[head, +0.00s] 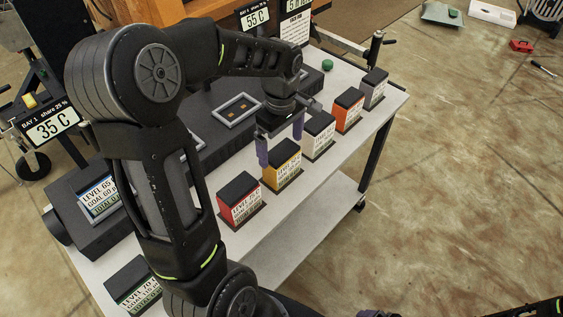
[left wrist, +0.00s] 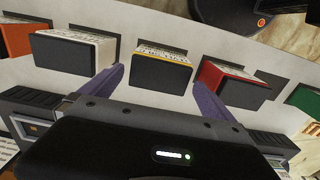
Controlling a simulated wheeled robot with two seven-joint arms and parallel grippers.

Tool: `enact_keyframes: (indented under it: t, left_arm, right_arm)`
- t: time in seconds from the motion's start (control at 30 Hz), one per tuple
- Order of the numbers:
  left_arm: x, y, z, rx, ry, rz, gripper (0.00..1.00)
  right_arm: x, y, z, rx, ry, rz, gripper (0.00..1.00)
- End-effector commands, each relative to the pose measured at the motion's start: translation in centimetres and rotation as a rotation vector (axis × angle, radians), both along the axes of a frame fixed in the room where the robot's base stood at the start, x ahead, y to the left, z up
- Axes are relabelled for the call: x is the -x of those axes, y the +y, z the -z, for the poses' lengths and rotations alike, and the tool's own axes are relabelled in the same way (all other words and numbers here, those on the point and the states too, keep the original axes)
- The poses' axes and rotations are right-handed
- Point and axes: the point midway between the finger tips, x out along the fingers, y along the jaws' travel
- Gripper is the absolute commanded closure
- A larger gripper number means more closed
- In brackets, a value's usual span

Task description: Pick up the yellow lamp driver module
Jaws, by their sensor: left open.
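The yellow lamp driver module (head: 285,174) is a dark-topped block with a yellow band and a white printed label. It stands on a dark base pad in a row on the pale bench. My left gripper (head: 281,145) is open and empty, its purple fingers pointing down just behind and above the module. In the left wrist view, the yellow module (left wrist: 160,70) lies between the two spread fingers of the left gripper (left wrist: 159,82), slightly beyond their tips. No contact is visible.
Neighbours in the row are a red module (head: 238,204) on the left and a white module (head: 318,136) on the right. Orange (head: 348,110) and grey (head: 373,88) modules stand farther right. A green-banded module (head: 133,287) is nearer. Dark bay units line the bench behind.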

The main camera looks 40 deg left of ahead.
Motion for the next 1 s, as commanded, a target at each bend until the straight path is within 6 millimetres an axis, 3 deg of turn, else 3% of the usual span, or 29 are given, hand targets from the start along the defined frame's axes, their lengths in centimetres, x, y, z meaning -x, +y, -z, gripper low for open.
enact_keyframes:
  t: [0.43,0.8,1.0]
  left_arm:
    - [0.0,0.0,1.1,0.001,0.002,0.001,0.0]
    - [0.0,-0.2,5.7,0.001,0.002,0.0,0.0]
    - [-0.1,-0.1,6.0,0.0,0.0,0.001,0.0]
  right_arm:
    - [0.0,0.0,-0.2,0.0,0.001,0.0,0.0]
    - [0.0,0.0,-1.1,0.0,0.001,0.0,0.0]
    - [0.0,0.0,-1.1,0.0,0.001,0.0,0.0]
